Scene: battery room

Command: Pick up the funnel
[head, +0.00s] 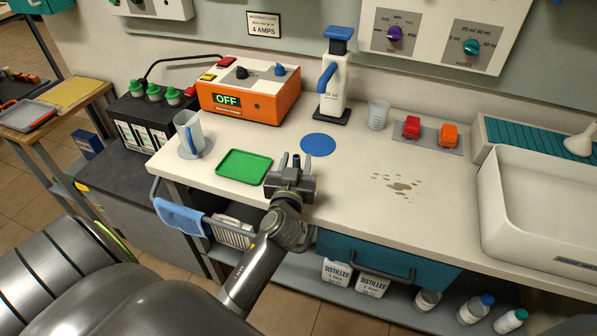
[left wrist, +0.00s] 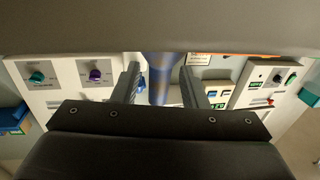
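The funnel (head: 580,141) is white and lies at the far right in the head view, on the teal ribbed rack beside the sink, its narrow stem pointing up right. It is not seen in the left wrist view. My left gripper (head: 295,160) is over the front edge of the counter, right of the green tray, far to the left of the funnel. Its fingers are apart, also in the left wrist view (left wrist: 159,85). A bluish cylinder (left wrist: 160,80) shows between them with gaps on both sides; I cannot tell what it is. My right gripper is not in view.
The green tray (head: 244,166), blue disc (head: 318,145), pump bottle (head: 334,85), beaker (head: 378,115) and red and orange blocks (head: 430,132) stand on the counter. A brown spill (head: 403,187) lies on bare counter. The deep white sink (head: 535,220) is below the rack (head: 535,138).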

